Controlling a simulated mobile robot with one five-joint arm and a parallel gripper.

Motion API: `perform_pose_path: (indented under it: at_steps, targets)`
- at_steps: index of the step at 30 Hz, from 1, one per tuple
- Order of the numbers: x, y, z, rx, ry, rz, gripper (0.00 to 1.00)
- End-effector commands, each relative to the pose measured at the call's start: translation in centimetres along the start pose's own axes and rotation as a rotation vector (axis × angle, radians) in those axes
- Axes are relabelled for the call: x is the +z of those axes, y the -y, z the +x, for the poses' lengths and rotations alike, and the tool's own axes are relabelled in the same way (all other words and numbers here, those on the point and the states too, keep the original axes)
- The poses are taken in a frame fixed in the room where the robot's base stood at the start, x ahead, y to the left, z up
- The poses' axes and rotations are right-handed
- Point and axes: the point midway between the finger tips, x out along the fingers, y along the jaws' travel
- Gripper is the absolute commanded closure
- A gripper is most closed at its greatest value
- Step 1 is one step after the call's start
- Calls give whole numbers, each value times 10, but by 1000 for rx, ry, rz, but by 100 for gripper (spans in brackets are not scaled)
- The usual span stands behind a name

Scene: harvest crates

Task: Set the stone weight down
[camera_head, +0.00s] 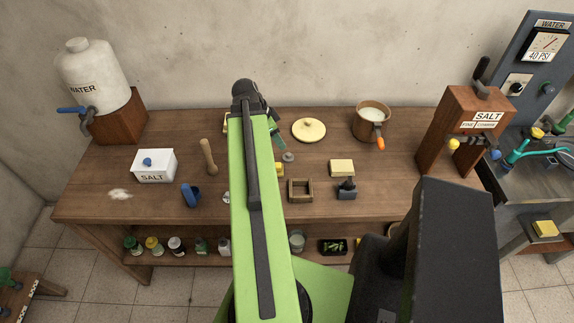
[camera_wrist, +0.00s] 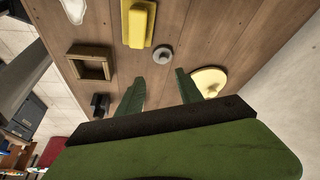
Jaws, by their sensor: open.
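The stone weight, a small grey disc with a knob on top, appears to be the round piece (camera_head: 288,156) on the wooden table, just right of my arm in the head view. In the wrist view the weight (camera_wrist: 163,55) lies just beyond my fingertips, apart from them. My gripper (camera_wrist: 159,77) is open, with its two green fingers spread and nothing between them. In the head view my gripper (camera_head: 278,135) is partly hidden by my green arm, and its teal fingers show beside the weight.
A cream round lid (camera_head: 309,130) lies behind the weight, close to my right finger in the wrist view. A yellow piece (camera_wrist: 140,24), a square wooden frame (camera_head: 300,190), a pale yellow block (camera_head: 342,167) and a dark press (camera_head: 347,189) are nearby. A brown pot (camera_head: 372,122) stands farther right.

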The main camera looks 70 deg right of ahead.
Motion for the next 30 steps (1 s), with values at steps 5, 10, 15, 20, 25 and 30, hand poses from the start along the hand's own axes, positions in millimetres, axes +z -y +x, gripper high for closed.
perform_pose_path:
  at_steps: [5, 10, 15, 20, 25, 30]
  targets:
    - [5, 1, 48, -1, 0, -1, 57]
    - [2, 1, 55, -1, 0, -2, 57]
    - [3, 3, 62, -1, 0, -2, 57]
    - [5, 9, 90, -1, 0, -2, 57]
    - [4, 9, 108, -1, 0, -3, 57]
    - [2, 8, 104, -2, 0, -4, 57]
